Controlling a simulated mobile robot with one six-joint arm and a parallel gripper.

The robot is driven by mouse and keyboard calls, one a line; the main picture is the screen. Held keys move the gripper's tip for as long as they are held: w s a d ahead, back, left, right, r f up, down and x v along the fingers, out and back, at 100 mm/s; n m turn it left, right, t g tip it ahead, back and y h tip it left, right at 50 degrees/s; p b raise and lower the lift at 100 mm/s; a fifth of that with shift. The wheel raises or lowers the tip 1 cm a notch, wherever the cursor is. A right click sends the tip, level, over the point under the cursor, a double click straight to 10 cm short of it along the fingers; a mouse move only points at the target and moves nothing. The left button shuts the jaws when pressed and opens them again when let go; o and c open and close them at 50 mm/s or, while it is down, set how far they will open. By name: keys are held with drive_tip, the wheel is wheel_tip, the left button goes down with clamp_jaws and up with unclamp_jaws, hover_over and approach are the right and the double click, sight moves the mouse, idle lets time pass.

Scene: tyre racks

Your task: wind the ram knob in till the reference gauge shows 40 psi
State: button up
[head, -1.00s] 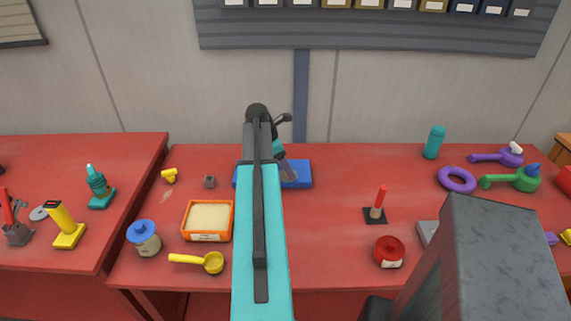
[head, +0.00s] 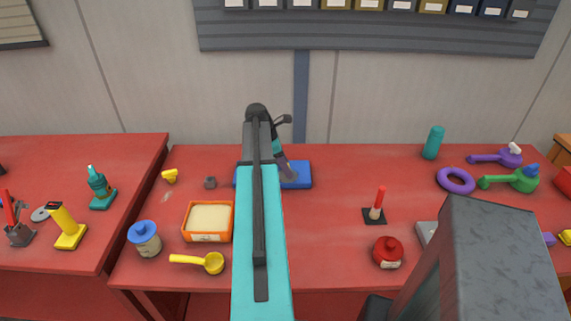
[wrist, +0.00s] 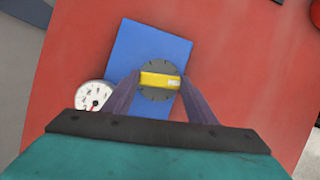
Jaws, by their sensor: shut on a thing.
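In the wrist view the ram knob (wrist: 155,94) is a dark round disc with a yellow grip bar (wrist: 160,80) across it, on a blue base (wrist: 150,47). My gripper (wrist: 159,82) is shut on the yellow bar, one finger at each end. A white round gauge (wrist: 93,95) sits left of the knob, partly covered at its lower edge by my gripper. Its figures and reading are too small to tell. In the head view the blue base (head: 303,174) shows at the back of the red bench, and my arm hides the knob and gauge.
An orange tray (head: 208,237), a yellow scoop (head: 200,261) and a blue-lidded jar (head: 145,238) stand left of my arm. A red-handled tool (head: 378,205) and a red pot (head: 388,252) stand to the right. The bench just right of the blue base is clear.

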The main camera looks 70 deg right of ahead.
drive_tip(key=m+p, duration=0.1)
drive_tip(key=m+y, duration=0.1)
drive_tip(key=shift+w+d+r+m+p, duration=0.15)
drive_tip(key=shift+d+r+m+p, duration=0.1)
drive_tip(key=shift+m+p, duration=0.1)
drive_tip(key=shift+f+m+g+y+p, duration=0.15)
drive_tip(key=shift+m+g+y+p, duration=0.25)
drive_tip(key=shift+m, duration=0.85)
drive_tip(key=o, duration=1.1)
drive_tip(key=shift+c, duration=0.2)
drive_tip(key=b+v, duration=0.2)
drive_tip(key=v, duration=1.1)
drive_tip(key=shift+r+b, duration=0.35)
drive_tip(key=shift+r, duration=0.05)
